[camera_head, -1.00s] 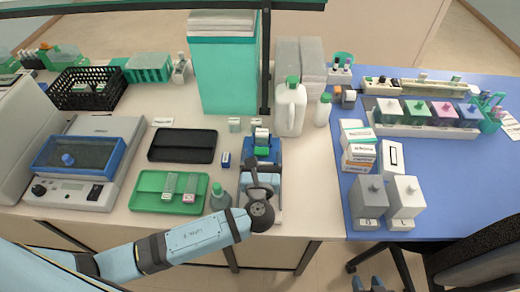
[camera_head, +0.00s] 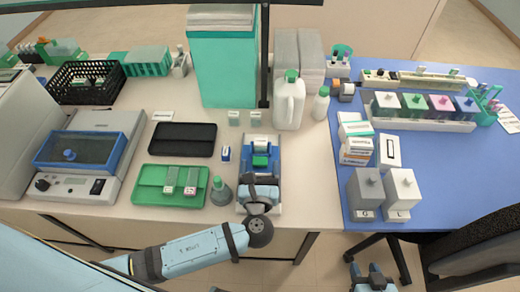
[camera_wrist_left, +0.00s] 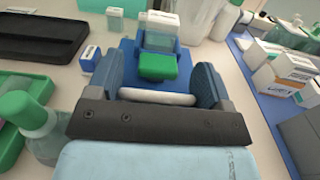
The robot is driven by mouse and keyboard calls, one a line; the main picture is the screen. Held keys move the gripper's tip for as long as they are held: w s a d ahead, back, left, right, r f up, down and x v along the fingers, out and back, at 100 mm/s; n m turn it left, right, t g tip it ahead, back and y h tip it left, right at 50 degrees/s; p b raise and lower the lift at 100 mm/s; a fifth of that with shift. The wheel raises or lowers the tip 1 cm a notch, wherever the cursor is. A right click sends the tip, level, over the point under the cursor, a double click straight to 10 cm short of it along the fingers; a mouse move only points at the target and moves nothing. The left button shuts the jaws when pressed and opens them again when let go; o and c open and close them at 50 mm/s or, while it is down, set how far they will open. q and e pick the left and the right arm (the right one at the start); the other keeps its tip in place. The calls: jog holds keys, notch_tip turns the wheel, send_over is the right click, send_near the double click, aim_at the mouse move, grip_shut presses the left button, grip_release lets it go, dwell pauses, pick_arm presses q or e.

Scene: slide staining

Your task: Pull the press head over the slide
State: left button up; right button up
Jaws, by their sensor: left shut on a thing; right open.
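The press stands near the table's front edge, with a blue frame (camera_head: 275,150) and a white-and-green press head (camera_head: 260,160). In the left wrist view the green block (camera_wrist_left: 158,67) of the head is just beyond a white handle bar (camera_wrist_left: 157,98). My left gripper (camera_head: 260,187) is shut on this bar, one finger at each end; its fingers also show in the left wrist view (camera_wrist_left: 157,90). I cannot make out a slide under the head. My right gripper (camera_head: 372,280) is open and empty at the bottom right, off the table.
A green tray (camera_head: 148,197) with two slide holders lies left of the press, a small green-topped bottle (camera_head: 219,190) close beside my left gripper. A white jug (camera_head: 290,105) stands behind. Two grey-white boxes (camera_head: 366,195) stand right on the blue mat (camera_head: 430,165).

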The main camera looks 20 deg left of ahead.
pick_arm(q)
jog(key=v, duration=0.3)
jog(key=shift+s+d+p, duration=0.25)
jog(key=shift+s+p, duration=0.05)
jog(key=shift+s, duration=0.05)
jog(key=shift+f, duration=0.1)
jog(key=o, duration=1)
jog(key=shift+d, duration=0.1)
pick_arm(e)
jog(key=shift+d+r, duration=0.25)
jog(key=shift+r, duration=0.15)
jog(key=shift+s, duration=0.15)
